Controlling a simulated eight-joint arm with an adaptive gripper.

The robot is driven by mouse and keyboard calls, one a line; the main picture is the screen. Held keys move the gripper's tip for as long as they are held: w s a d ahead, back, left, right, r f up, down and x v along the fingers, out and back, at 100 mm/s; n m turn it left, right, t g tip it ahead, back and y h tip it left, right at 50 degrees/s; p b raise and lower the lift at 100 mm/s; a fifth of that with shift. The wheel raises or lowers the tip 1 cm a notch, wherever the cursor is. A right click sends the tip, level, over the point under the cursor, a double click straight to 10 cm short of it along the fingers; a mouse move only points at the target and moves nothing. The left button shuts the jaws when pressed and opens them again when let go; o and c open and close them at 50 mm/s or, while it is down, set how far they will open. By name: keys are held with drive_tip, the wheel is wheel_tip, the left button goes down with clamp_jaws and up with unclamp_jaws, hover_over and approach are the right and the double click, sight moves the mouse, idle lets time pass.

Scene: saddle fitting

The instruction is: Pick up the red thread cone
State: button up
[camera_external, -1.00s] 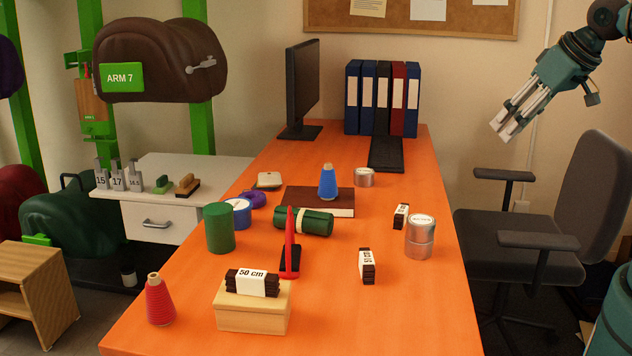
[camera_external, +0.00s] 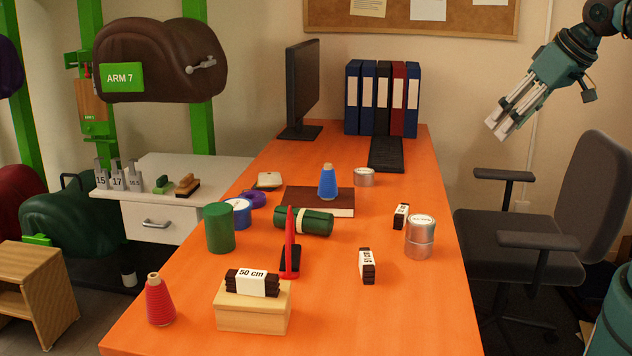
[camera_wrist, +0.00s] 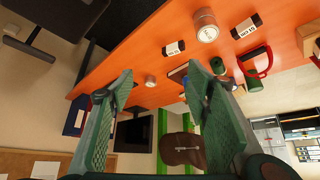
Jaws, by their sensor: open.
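The red thread cone (camera_external: 160,301) stands upright on the orange desk near its front left edge in the external view. A pale tip shows at its top. My gripper (camera_external: 500,130) is high at the upper right, above the office chair and far from the cone, with nothing between its fingers. In the wrist view my gripper (camera_wrist: 158,85) shows its two green fingers spread apart and empty. I cannot make out the red cone in the wrist view.
A wooden box (camera_external: 253,308) with a 50 cm bundle (camera_external: 252,283) sits right of the cone. A green cylinder (camera_external: 219,228), red upright piece (camera_external: 291,243) and blue cone (camera_external: 328,182) stand farther back. The desk's right front is clear. An office chair (camera_external: 545,215) stands at right.

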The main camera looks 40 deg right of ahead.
drive_tip(key=w+a+r+n+g, duration=0.1)
drive_tip(key=w+a+r+n, duration=0.2)
drive_tip(key=w+a, duration=0.45)
drive_tip(key=w+a+r+n+g, duration=0.1)
drive_tip(key=w+a+r+n, duration=0.2)
drive_tip(key=w+a, duration=0.45)
drive_tip(key=w+a+f+n+g+p, duration=0.1)
drive_tip(key=w+a+f+n, duration=0.15)
drive_tip(key=w+a, duration=0.45)
drive_tip(key=w+a+f+n+g+p, duration=0.1)
drive_tip(key=w+a+n, duration=0.3)
drive_tip(key=a, duration=0.8)
drive_tip(key=n+g, duration=0.2)
drive_tip(key=n, duration=0.5)
hover_over(153, 275)
drive_tip(key=w+d, duration=0.4)
drive_tip(key=d, duration=0.6)
wheel_tip(153, 275, down, 15)
drive_tip(key=s+a+f, duration=0.1)
drive_tip(key=a+f, duration=0.2)
drive_tip(key=s+a+f+n+h, duration=0.1)
drive_tip(key=a+f, duration=0.2)
drive_tip(key=s+a+f+n+p, duration=0.1)
drive_tip(key=a+f, duration=0.1)
drive_tip(key=a, duration=0.2)
drive_tip(key=shift+s+f+n, duration=0.25)
drive_tip(key=shift+s+f, duration=0.15)
drive_tip(key=shift+s+a+f, duration=0.1)
drive_tip(key=shift+f, duration=0.1)
drive_tip(key=shift+f, duration=0.1)
